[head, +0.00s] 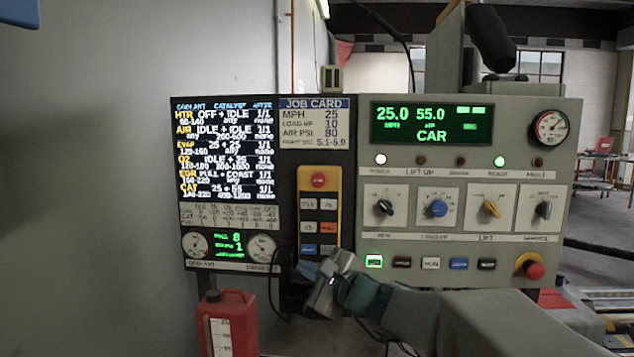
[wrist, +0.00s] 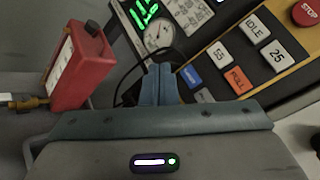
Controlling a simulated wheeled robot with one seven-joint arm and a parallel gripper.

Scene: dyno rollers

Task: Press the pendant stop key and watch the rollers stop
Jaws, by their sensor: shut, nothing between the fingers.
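The yellow pendant (head: 332,205) hangs on the black panel below the job card. Its round red stop key (head: 318,180) is at the top; in the wrist view the key, marked STOP (wrist: 307,13), is at the upper right. Below it are the white IDLE, 25 and 55 keys, an orange PULL key (wrist: 238,80) and a blue key (wrist: 191,77). My gripper (head: 306,268) is shut and empty at the pendant's lower end, below the stop key. Its fingertips (wrist: 158,70) show left of the blue key; contact cannot be told. The rollers are not clearly visible.
The green display (head: 432,123) reads 25.0 MPH, 55.0 HP and CAR; the READY lamp (head: 499,161) is green. A red mushroom button (head: 535,271) sits at the console's lower right. A red jug (head: 229,322) stands lower left; it also shows in the wrist view (wrist: 82,65).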

